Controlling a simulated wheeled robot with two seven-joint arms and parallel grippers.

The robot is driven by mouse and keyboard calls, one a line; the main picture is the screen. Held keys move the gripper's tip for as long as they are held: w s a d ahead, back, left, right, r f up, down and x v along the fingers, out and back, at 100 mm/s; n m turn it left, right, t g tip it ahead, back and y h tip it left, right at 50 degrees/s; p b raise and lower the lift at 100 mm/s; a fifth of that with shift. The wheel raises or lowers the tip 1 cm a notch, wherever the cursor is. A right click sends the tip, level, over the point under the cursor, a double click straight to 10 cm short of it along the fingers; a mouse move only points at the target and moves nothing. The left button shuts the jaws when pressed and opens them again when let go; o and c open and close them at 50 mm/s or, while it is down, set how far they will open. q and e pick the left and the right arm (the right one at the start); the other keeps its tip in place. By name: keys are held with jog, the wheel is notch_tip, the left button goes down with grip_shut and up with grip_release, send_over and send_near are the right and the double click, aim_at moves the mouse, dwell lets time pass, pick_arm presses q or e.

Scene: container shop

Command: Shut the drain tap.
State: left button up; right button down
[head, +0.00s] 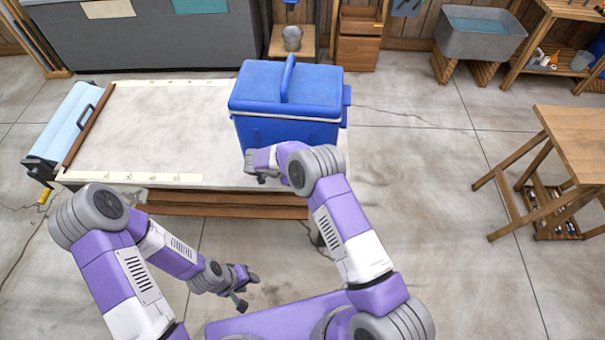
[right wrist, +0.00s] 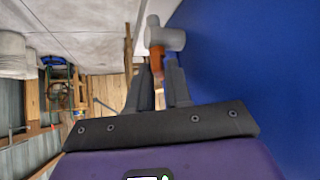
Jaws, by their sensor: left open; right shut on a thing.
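A blue cooler (head: 285,95) with its lid down stands on the right part of the pale workbench. In the right wrist view its blue wall (right wrist: 260,70) fills the right side. The drain tap, a light grey spout (right wrist: 168,38) with an orange lever (right wrist: 156,60), stands out from that wall. My right gripper (right wrist: 156,76) is shut on the orange lever, which shows between its fingertips. In the head view my right wrist hides the tap at the cooler's lower front. My left gripper (head: 247,290) is open and empty, low in front of the bench.
The workbench top (head: 160,120) left of the cooler is clear. A wooden table (head: 575,140) stands on the right. A grey basin of water (head: 480,35) and a metal bucket (head: 292,38) on a stool are at the back. The floor between is open.

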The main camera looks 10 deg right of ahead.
jog(key=c, duration=1.2)
grip_release()
